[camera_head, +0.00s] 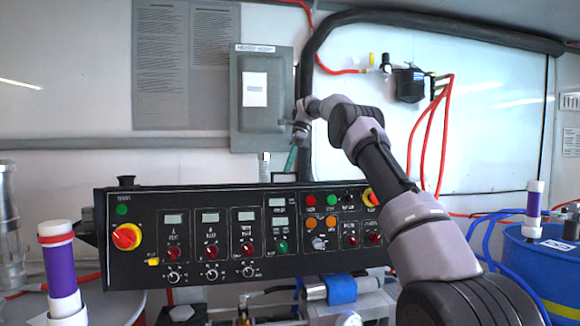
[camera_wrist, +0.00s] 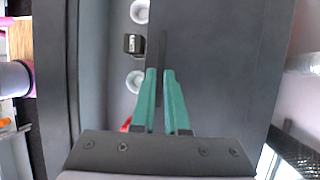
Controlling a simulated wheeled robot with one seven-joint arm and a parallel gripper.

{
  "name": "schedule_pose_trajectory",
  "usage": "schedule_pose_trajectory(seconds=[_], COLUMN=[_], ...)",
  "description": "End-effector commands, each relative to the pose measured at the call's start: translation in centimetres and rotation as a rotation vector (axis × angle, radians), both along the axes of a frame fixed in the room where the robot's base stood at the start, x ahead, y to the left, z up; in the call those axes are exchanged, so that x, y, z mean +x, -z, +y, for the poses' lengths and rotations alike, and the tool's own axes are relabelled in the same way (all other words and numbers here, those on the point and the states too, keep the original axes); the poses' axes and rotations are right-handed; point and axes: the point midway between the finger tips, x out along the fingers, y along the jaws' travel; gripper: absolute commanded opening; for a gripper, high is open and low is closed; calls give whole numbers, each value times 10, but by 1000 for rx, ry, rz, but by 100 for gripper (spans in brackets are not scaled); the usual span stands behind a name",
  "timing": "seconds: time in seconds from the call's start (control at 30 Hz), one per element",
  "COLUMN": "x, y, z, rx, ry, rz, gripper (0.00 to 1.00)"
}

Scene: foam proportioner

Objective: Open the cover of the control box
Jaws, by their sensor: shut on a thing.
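The control box (camera_head: 262,100) is a grey wall box with a white label on its front, at the upper middle of the head view. My gripper (camera_head: 291,124) is at the box's right edge. In the wrist view the teal fingers of my gripper (camera_wrist: 160,74) are close together on a thin dark strip at the edge of the grey cover (camera_wrist: 225,65). Beside that edge a lighter strip shows white round parts and a small black part (camera_wrist: 134,44). I cannot tell from the pictures how far the cover stands from the box. The fingers hide part of the edge.
A black control panel (camera_head: 230,270) with knobs and displays stands below the box. A thick black hose (camera_head: 310,60) runs up just right of the box. A blue drum (camera_head: 540,265) and red hoses are at the right. Purple cylinders stand at both sides.

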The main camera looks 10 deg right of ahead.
Motion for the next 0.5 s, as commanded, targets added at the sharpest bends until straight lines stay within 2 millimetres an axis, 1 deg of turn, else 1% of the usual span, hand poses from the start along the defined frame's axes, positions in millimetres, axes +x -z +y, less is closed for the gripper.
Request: schedule_pose_trajectory(seconds=[0.1, 0.37, 0.4, 0.47, 0.5], x=[3, 3, 3, 3, 3], y=[0, 0, 0, 0, 0], z=[-1, -1, -1, -1, -1], rx=[-3, -3, -3, -3, -2], ry=[1, 1, 2, 1, 1], rz=[-5, -4, -3, -4, -3], gripper=[0, 0, 20, 42, 42])
